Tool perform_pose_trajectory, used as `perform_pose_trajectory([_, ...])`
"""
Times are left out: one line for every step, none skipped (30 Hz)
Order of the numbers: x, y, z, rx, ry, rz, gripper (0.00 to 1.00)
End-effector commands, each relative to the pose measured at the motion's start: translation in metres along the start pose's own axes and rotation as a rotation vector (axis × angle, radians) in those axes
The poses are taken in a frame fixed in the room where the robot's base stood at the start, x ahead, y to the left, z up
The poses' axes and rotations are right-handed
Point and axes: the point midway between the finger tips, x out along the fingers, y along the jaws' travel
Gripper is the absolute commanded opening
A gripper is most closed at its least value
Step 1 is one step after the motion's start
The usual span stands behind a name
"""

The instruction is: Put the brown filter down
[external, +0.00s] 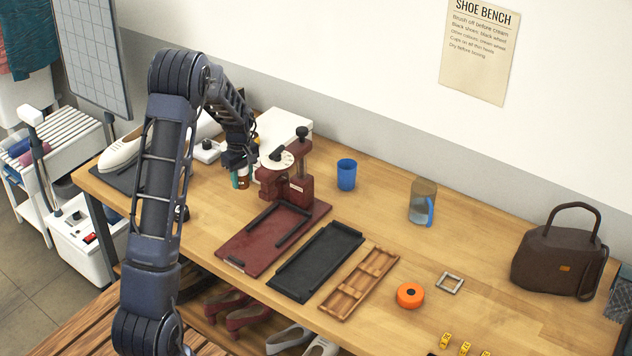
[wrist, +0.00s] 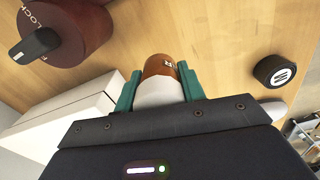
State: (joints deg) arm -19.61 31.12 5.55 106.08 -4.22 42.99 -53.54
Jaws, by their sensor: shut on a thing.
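The brown filter (wrist: 160,66) is a small cylinder with a brown end and a white body, held between the two teal fingers of my gripper (wrist: 158,88) in the wrist view. In the external view the brown filter (external: 243,183) shows small between the fingertips of my gripper (external: 243,178), low over the back left of the workbench (external: 390,170). My gripper is shut on it. I cannot tell whether its lower end touches the bench top.
A dark red dial device (external: 298,190) stands close right of my gripper, and a white box (external: 283,128) behind. A blue cup (external: 346,175) and glass mug (external: 422,202) stand farther right, with bare wood between.

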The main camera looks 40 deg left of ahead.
Motion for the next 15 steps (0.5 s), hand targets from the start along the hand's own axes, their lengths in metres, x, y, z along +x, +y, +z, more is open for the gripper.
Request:
perform_pose_trajectory([0.004,0.0,0.0,0.0,0.0,0.0,0.16])
perform_pose_trajectory([0.005,0.0,0.0,0.0,0.0,0.0,0.16])
perform_pose_trajectory([0.006,0.0,0.0,-0.001,0.0,0.0,0.16])
perform_pose_trajectory([0.008,0.0,0.0,-0.001,0.0,0.0,0.16])
perform_pose_trajectory([0.009,0.0,0.0,-0.001,0.0,0.0,0.16])
perform_pose_trajectory([0.012,0.0,0.0,-0.001,0.0,-0.001,0.16])
perform_pose_trajectory([0.014,0.0,0.0,-0.001,-0.001,-0.001,0.16])
perform_pose_trajectory([0.018,-0.001,0.0,-0.001,-0.001,-0.001,0.16])
perform_pose_trajectory([0.022,-0.001,0.0,-0.001,-0.001,-0.001,0.16])
perform_pose_trajectory([0.027,-0.001,0.0,-0.001,-0.001,-0.001,0.16])
perform_pose_trajectory([0.031,-0.001,0.0,-0.001,-0.001,-0.002,0.16])
perform_pose_trajectory([0.037,-0.001,0.0,-0.001,-0.002,-0.002,0.16])
perform_pose_trajectory([0.041,-0.001,0.0,-0.001,-0.001,-0.001,0.16])
perform_pose_trajectory([0.045,-0.001,0.0,-0.001,-0.001,-0.001,0.16])
perform_pose_trajectory([0.048,0.0,0.0,-0.001,-0.001,-0.001,0.16])
